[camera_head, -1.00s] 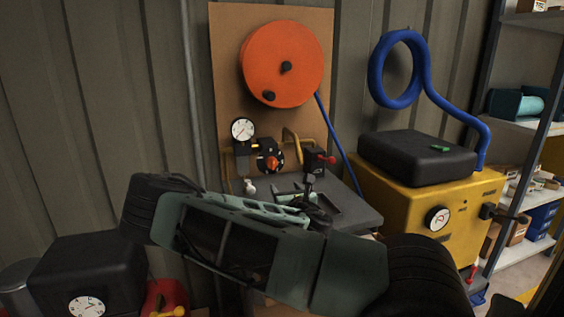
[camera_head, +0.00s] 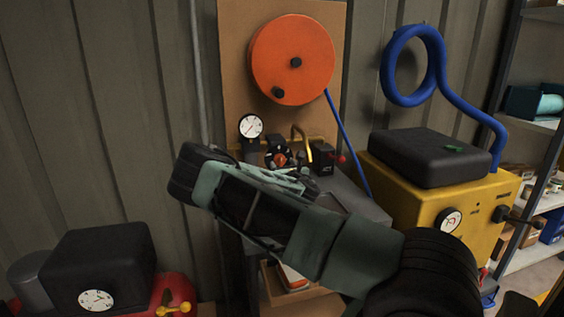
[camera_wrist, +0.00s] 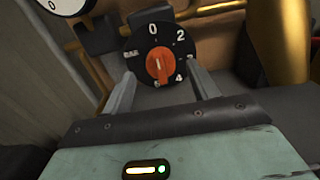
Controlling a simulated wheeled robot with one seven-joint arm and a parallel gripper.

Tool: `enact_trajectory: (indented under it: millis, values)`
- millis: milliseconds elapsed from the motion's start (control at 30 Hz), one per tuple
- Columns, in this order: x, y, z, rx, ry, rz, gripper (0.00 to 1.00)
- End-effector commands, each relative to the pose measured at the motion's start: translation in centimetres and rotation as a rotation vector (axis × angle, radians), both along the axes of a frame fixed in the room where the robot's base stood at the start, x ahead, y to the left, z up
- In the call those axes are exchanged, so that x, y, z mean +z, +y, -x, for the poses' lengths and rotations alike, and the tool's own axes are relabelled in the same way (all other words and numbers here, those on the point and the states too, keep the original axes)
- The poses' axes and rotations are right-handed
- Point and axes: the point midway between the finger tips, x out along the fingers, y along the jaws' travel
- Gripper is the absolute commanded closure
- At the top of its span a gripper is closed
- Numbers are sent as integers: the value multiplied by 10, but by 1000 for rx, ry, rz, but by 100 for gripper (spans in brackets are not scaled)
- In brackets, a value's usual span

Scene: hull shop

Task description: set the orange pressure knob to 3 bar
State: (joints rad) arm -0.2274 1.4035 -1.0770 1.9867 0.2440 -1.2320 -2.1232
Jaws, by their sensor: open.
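The orange pressure knob (camera_wrist: 160,68) sits in the middle of a round black dial (camera_wrist: 136,42) with white numbers and a BAR label. The 0 is at the top, the 2 at upper right, the 4 and 5 below; the 3 at right is partly hidden by a finger. A pale mark on the knob points roughly up, near the 0. In the head view the knob (camera_head: 280,159) is small and partly covered. My gripper (camera_wrist: 160,70) is open, one finger on each side of the knob; I cannot tell whether they touch the dial. It also shows in the head view (camera_head: 294,165).
A white gauge (camera_head: 251,126) is left of the dial, and a brass pipe (camera_head: 302,140) and black box with a red lever (camera_head: 322,158) are right of it. An orange reel (camera_head: 300,45) hangs above. A yellow machine (camera_head: 405,205) stands at right.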

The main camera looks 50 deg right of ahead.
Motion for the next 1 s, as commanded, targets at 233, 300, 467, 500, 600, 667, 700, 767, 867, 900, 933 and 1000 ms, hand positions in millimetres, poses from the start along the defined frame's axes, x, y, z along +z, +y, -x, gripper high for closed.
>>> enact_trajectory:
  millis: [233, 300, 467, 500, 600, 667, 700, 767, 867, 900, 933, 1000]
  values:
    - [0, -14, -22, -1, 0, 0, 41]
    - [0, -15, -24, 0, 0, 0, 41]
    - [0, -16, -25, 0, 0, 0, 41]
    - [0, -16, -25, 0, 0, 0, 41]
    - [0, -15, -25, 0, 0, 0, 46]
    - [0, -15, -25, 0, 0, 0, 63]
    - [0, -15, -25, 0, 0, 0, 74]
    - [0, -15, -25, 0, 0, 0, 84]
    - [0, -15, -25, 0, -1, -1, 84]
    - [0, -15, -25, 0, -1, -2, 84]
    - [0, -15, -25, 0, -2, -3, 84]
    - [0, -15, -25, 0, -7, -11, 84]
